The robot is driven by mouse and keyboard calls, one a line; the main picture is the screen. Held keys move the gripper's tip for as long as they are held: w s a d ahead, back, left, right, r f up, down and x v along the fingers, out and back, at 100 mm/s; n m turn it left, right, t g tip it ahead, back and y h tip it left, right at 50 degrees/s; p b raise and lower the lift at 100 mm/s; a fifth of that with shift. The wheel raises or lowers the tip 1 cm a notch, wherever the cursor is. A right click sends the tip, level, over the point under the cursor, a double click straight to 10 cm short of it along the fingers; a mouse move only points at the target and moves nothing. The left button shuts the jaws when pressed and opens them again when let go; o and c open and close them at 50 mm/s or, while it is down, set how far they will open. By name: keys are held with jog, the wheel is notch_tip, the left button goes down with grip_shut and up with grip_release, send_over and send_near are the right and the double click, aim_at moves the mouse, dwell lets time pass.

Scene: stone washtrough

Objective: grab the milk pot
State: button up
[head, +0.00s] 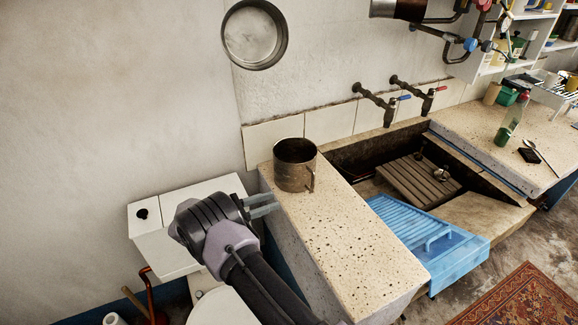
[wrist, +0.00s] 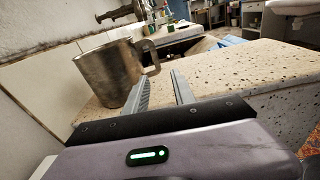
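The milk pot (head: 294,166) is a dull metal, mug-shaped pot with a side handle. It stands upright on the left stone ledge of the washtrough, close to the tiled wall. In the wrist view the milk pot (wrist: 108,75) is at the upper left, its handle turned to the right. My gripper (head: 276,203) is at the ledge's left edge, just in front of the pot and apart from it. In the wrist view my gripper (wrist: 162,78) has two parallel fingers with a gap between them. Nothing is between the fingers, and the pot is left of them.
The speckled stone ledge (head: 348,243) is clear in front of the pot. The trough basin with a wooden slatted board (head: 418,179) and a blue plastic rack (head: 425,240) is to the right. Taps (head: 385,107) stick out from the wall. A white toilet (head: 158,238) stands left.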

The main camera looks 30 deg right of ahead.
jog(key=f, duration=0.2)
jog(key=n+b, duration=0.1)
jog(key=b, duration=0.2)
send_near(313, 188)
jog(key=shift+t+h, duration=0.4)
jog(key=d, duration=0.4)
jog(key=shift+s+d+f, duration=0.15)
jog(key=shift+d+f, duration=0.05)
jog(key=shift+d, duration=0.2)
jog(key=d, duration=0.1)
jog(key=d+b, duration=0.1)
jog(key=d, duration=0.1)
jog(key=d+b, duration=0.1)
jog(key=d, duration=0.1)
jog(key=shift+d+f, duration=0.1)
jog(key=shift+f, duration=0.25)
jog(key=shift+r, duration=0.15)
grip_shut()
